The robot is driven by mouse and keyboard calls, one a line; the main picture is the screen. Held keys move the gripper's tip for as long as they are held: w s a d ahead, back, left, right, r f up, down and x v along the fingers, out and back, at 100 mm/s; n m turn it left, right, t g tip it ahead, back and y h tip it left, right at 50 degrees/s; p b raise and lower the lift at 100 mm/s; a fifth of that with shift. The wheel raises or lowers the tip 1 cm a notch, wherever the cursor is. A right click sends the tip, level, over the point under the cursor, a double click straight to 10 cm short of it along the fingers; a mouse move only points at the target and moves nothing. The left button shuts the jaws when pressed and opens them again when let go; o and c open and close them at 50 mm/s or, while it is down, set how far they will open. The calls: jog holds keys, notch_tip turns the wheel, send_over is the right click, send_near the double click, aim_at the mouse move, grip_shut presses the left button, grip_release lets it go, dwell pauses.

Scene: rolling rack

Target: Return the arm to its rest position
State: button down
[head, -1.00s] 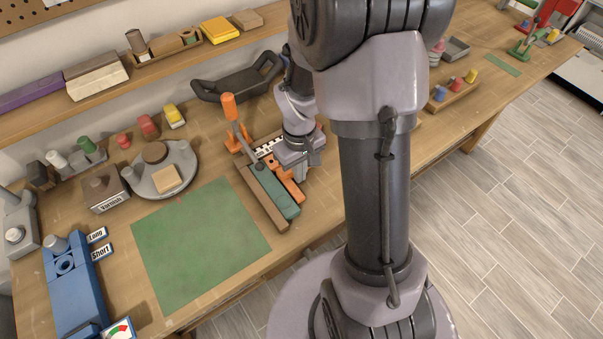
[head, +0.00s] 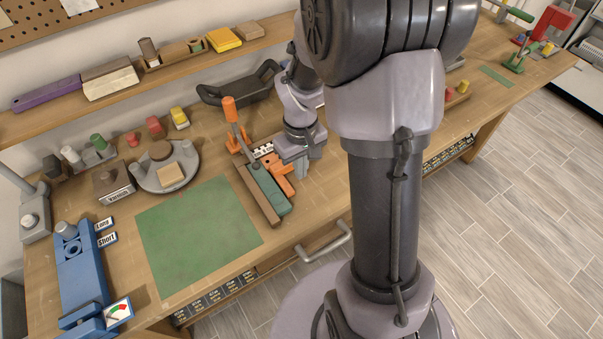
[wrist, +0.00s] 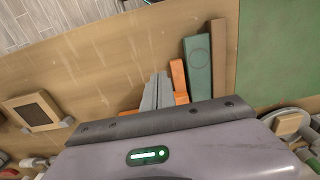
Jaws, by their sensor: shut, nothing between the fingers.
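My arm stands large in the middle of the head view and reaches over the workbench (head: 315,205). My gripper (head: 302,168) points down beside the orange clamp fixture (head: 236,138), just to its right. In the wrist view the grey fingers (wrist: 157,92) lie together with nothing between them. The fixture's green block (head: 264,188) and brown strip (head: 258,200) lie left of the fingers in the head view. In the wrist view the green block (wrist: 198,70) is to the right of the fingers. Whether the fingers touch the bench is hard to tell.
A green mat (head: 198,238) lies to the left. A round grey turntable (head: 168,170), a blue gauge fixture (head: 80,270) and a black-handled tray (head: 240,85) stand around. A shelf (head: 130,85) runs along the back.

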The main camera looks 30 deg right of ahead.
jog(key=s+a+r+m+t+b, duration=0.25)
jog(key=a+r, duration=0.55)
jog(key=r, duration=0.5)
jog(key=s+a+r+m+t+y+b, duration=0.2)
jog(key=s+a, duration=0.4)
jog(key=s, duration=0.4)
jog(key=shift+r+t, duration=0.4)
jog(key=shift+t, duration=0.25)
